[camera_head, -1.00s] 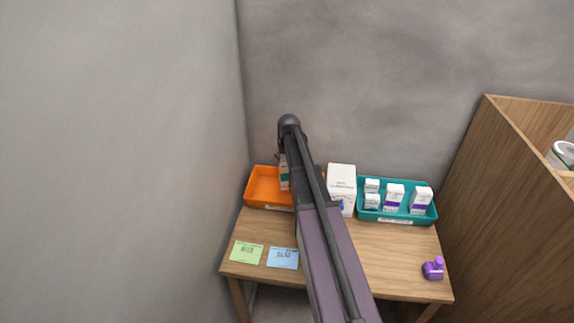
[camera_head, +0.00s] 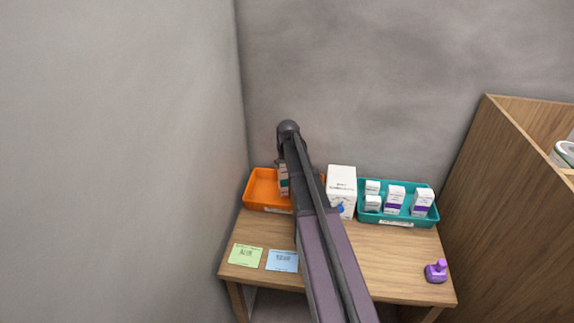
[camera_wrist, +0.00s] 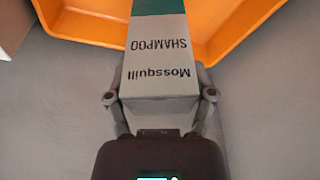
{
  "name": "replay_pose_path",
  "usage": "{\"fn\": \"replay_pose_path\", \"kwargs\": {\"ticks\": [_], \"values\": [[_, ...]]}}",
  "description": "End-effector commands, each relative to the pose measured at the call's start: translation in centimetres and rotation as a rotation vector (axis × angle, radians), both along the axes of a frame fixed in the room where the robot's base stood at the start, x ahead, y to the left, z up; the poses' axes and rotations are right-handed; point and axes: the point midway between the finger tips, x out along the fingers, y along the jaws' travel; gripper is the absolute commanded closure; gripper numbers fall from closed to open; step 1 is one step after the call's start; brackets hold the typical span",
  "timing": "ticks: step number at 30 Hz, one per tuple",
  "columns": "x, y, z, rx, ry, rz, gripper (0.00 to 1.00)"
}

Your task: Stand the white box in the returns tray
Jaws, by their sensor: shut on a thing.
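My gripper (camera_wrist: 160,98) is shut on a white box (camera_wrist: 160,62) with a teal band and the upside-down words "Mossquill SHAMPOO" in the wrist view. The box (camera_head: 283,181) shows in part beside my arm in the head view, over or in the orange tray (camera_head: 261,193). In the wrist view the tray (camera_wrist: 232,32) lies beyond the box. I cannot tell if the box touches the tray floor. The tray's label is too small to read.
A large white carton (camera_head: 341,181) stands right of the orange tray. A teal tray (camera_head: 397,223) beside it holds several small boxes. A green card (camera_head: 245,255), a blue card (camera_head: 282,261) and a purple object (camera_head: 436,271) lie towards the front. A wooden partition (camera_head: 505,210) stands right.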

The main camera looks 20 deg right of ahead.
Motion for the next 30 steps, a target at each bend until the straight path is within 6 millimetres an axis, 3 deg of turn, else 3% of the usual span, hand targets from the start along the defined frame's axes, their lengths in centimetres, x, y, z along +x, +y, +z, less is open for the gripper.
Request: {"fn": "replay_pose_path", "kwargs": {"ticks": [8, 9, 11, 30], "values": [[0.01, 0.04, -0.3, 0.0, 0.0, 0.0, 0.91], [0.01, 0.04, -0.3, 0.0, 0.0, 0.0, 0.18], [0.01, 0.05, -0.3, 0.0, 0.0, 0.001, 0.0], [0.02, 0.09, 0.14, 0.0, 0.0, 0.001, 0.0]]}}
